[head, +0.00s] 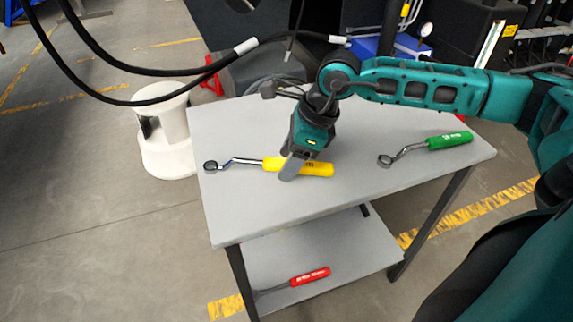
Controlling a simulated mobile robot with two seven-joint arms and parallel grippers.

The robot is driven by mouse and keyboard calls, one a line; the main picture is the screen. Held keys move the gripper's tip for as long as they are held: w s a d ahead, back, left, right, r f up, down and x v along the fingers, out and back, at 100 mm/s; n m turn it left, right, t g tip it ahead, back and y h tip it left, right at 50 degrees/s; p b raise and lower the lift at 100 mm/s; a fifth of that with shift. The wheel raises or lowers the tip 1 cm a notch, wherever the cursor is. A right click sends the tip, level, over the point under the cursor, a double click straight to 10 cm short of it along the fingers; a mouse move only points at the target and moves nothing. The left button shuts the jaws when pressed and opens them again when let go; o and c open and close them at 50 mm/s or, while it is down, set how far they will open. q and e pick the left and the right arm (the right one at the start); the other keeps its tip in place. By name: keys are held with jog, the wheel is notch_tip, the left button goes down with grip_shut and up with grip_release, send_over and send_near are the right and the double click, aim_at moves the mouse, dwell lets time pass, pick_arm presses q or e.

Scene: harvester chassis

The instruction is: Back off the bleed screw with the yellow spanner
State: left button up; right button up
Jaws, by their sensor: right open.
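The yellow spanner (318,170) lies on the grey table top (330,210), with its ring end towards the left and its yellow handle towards the right. My right gripper (289,172) points down at the yellow handle, near the handle's left half. Its fingers overlap the handle in the picture and hide part of it. The gripper is open; I cannot tell whether a finger touches the handle. The bleed screw is not something I can make out. My left gripper is not in view.
A green-handled spanner (449,141) lies at the table's right. A red-handled tool (310,276) lies on the lower shelf (345,250). A white step stool (165,150) stands left of the table. Black hoses (140,103) hang across the upper left. The table's front is clear.

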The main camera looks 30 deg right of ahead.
jog(key=shift+f+b, duration=0.25)
jog(key=shift+b, duration=0.1)
dwell(0.5)
grip_shut()
dwell(0.3)
